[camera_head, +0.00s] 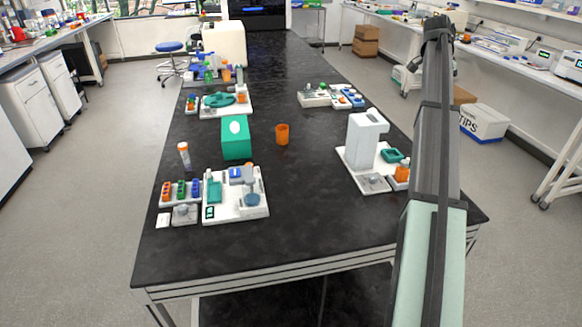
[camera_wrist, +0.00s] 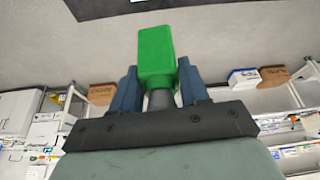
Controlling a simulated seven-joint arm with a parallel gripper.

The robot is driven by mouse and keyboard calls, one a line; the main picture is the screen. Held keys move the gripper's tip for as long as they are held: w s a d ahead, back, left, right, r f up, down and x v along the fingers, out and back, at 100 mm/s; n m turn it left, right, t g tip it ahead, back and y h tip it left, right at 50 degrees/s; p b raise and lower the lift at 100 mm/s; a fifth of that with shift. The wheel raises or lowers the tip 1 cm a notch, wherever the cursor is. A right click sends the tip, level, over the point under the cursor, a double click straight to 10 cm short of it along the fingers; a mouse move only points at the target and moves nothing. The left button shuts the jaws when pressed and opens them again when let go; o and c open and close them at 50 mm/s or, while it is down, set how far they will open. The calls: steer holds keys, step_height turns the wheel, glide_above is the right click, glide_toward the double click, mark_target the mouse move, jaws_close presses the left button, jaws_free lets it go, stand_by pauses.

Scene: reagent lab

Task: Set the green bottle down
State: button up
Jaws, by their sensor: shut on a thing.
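My gripper (camera_wrist: 158,70) shows in the wrist view with its two blue-grey fingers shut on a green bottle (camera_wrist: 156,48). The fingers stand on either side of the bottle's narrow dark grey neck or cap (camera_wrist: 161,99). The bottle's bright green body sticks out beyond the fingertips, and nothing is seen touching its far end. In the head view my arm rises along the right side of the bench, and I cannot make out the fingers or the held bottle there.
The black bench (camera_head: 310,215) has free room in its middle and front. On it stand a green box (camera_head: 236,139), an orange cup (camera_head: 282,134), a white device (camera_head: 362,139) at right, an orange-capped tube (camera_head: 184,156) and a white tray (camera_head: 230,213) at front left.

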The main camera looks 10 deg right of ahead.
steer(key=w+a+n+t, duration=0.1)
steer(key=w+a+n, duration=0.3)
steer(key=a, duration=1.1)
steer(key=w+a+n+t+y, duration=0.1)
steer(key=w+a, duration=0.6)
steer(key=a, duration=0.9)
steer(key=w+a+n+t, duration=0.1)
steer(key=w+a+n, duration=0.3)
steer(key=a, duration=1.1)
steer(key=shift+m, duration=0.5)
steer(key=shift+w+d+f, duration=0.1)
steer(key=shift+w+f, duration=0.1)
steer(key=shift+f, duration=4.55)
steer(key=shift+w+f, duration=0.2)
steer(key=shift+f, duration=4.5)
steer(key=shift+w+d+f, duration=0.1)
steer(key=shift+w+f, duration=0.1)
steer(key=shift+f, duration=4.55)
steer(key=shift+f, duration=0.15)
steer(key=o, duration=1.1)
steer(key=shift+o, duration=0.2)
steer(key=v, duration=1.2)
steer(key=shift+r, duration=0.2)
